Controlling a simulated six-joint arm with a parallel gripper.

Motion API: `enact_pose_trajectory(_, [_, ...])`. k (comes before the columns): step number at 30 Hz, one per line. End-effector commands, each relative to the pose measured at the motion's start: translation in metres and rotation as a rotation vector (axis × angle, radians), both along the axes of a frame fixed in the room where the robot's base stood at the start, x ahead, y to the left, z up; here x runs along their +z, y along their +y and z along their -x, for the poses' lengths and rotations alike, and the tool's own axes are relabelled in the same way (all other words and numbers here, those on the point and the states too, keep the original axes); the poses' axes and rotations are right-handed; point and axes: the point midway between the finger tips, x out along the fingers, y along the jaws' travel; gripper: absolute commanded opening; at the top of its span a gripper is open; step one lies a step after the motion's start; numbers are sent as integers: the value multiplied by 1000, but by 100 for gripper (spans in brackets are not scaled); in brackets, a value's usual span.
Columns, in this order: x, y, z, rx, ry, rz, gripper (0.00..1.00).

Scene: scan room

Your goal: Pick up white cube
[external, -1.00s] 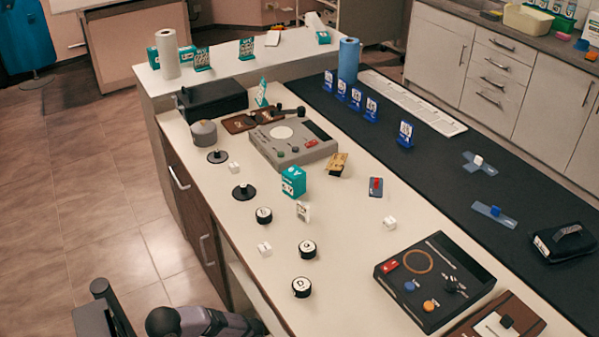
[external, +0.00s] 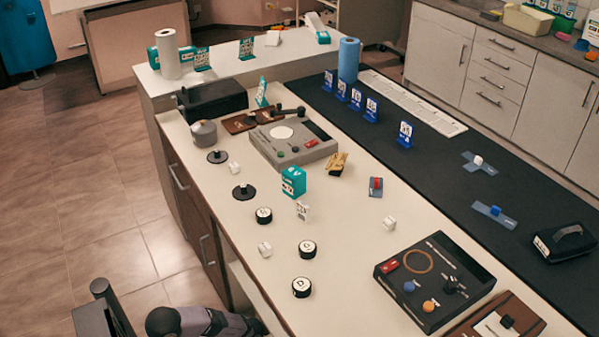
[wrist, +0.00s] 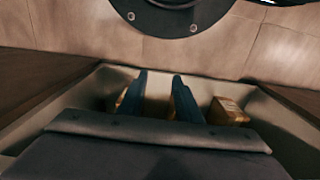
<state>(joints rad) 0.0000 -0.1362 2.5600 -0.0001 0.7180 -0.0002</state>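Several small white cubes stand on the pale counter in the external view. One (external: 234,168) is near the black round stands. One (external: 264,249) is near the counter's left edge, and one (external: 389,223) is right of centre, behind the black panel. My arm shows only at the bottom left of the external view, where my gripper is out of sight. In the wrist view my gripper (wrist: 160,78) has two dark blue fingers standing apart, with nothing held between them. No white cube shows in the wrist view.
Black-and-white round pucks (external: 307,249) and a teal box (external: 293,181) stand among the cubes. A black control panel (external: 434,280) lies front right and a grey device (external: 290,142) farther back. Yellowish blocks (wrist: 228,111) show behind my fingers in the wrist view.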

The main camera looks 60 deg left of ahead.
Motion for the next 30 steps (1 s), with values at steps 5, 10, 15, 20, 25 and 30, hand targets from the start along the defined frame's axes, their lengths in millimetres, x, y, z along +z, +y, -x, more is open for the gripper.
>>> enact_pose_trajectory(5, [0,0,0,0,0,0,48])
enact_pose_trajectory(10, [0,0,0,0,0,0,48])
enact_pose_trajectory(15, [2,3,0,13,6,-3,48])
enact_pose_trajectory(20, [14,24,-1,111,47,-24,48])
enact_pose_trajectory(25, [34,76,6,350,150,-72,48])
enact_pose_trajectory(30, [52,142,34,667,290,-129,48])
